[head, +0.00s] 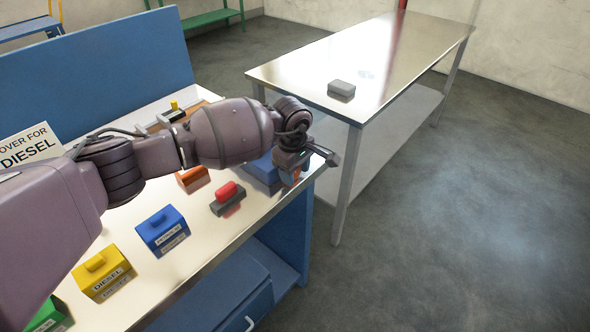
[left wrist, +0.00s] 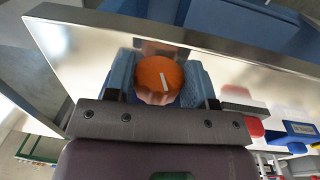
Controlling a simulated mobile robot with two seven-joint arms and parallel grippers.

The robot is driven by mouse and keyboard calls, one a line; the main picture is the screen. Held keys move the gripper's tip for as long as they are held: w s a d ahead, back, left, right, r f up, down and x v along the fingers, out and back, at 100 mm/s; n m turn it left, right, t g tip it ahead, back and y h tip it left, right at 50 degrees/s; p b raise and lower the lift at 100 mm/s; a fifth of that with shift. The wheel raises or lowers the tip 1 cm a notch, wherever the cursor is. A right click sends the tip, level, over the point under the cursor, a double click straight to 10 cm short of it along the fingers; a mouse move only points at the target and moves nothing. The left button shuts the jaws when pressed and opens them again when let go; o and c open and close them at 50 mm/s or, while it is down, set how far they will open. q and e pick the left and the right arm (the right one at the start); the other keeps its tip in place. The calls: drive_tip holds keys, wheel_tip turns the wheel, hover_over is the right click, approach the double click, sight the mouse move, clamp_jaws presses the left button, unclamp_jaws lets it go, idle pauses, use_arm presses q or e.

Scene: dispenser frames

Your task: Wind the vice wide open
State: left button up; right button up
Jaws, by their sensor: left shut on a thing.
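The blue vice (head: 262,168) sits near the right end of the blue bench's shiny top, partly hidden by my left arm and gripper. Its round orange knob (head: 290,177) is at its front, mostly covered in the head view. In the left wrist view the orange knob (left wrist: 158,78) shows clearly, with a white line slanting slightly off upright. My left gripper (head: 308,160) is at the knob and shut on it, with one finger on each side. The opening between the vice's jaws is hidden. My right gripper is not in view.
On the bench stand a red-handled grey block (head: 228,200), a blue labelled box (head: 163,231), a yellow DIESEL box (head: 102,274) and a green box (head: 48,315). A steel table (head: 385,55) with a grey block (head: 341,89) stands behind right. The floor at right is clear.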

use_arm(q)
drive_tip(key=shift+s+t+h, duration=0.1)
drive_tip(key=shift+t+h, duration=0.8)
drive_tip(key=shift+t, duration=0.3)
drive_tip(key=o, duration=0.9)
drive_tip(key=v, duration=1.1)
drive_tip(key=shift+p, duration=0.3)
drive_tip(key=shift+f, duration=0.1)
